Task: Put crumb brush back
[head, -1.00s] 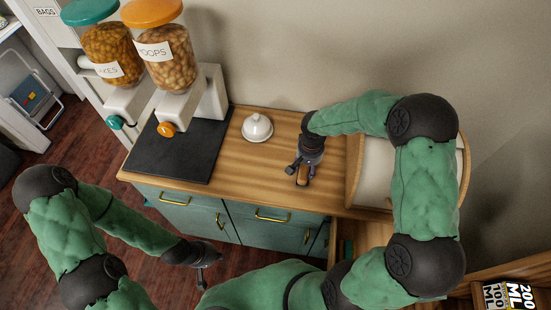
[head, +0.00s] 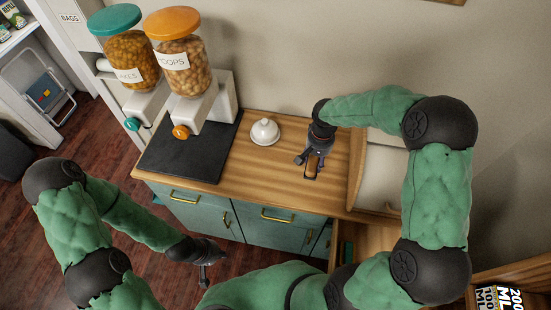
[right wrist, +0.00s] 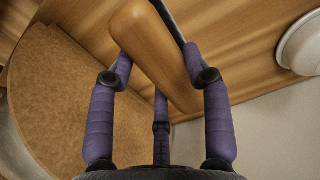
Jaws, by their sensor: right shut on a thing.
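The crumb brush shows its tan wooden handle (right wrist: 158,55) between the purple fingers of my right gripper (right wrist: 160,78) in the right wrist view. The gripper is shut on it. In the head view my right gripper (head: 315,160) is over the wooden counter (head: 255,175), and a small part of the brush (head: 312,170) shows below the fingers. The bristles are hidden. My left gripper (head: 204,272) hangs low in front of the teal cabinet, away from the counter top; its fingers are too small to judge.
A white lidded dish (head: 265,131) stands left of my right gripper. A dark mat (head: 190,155) lies under two dispensers with teal and orange lids (head: 172,20). A wooden-sided bin with a pale lid (head: 382,178) stands to the right. Bare counter lies between.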

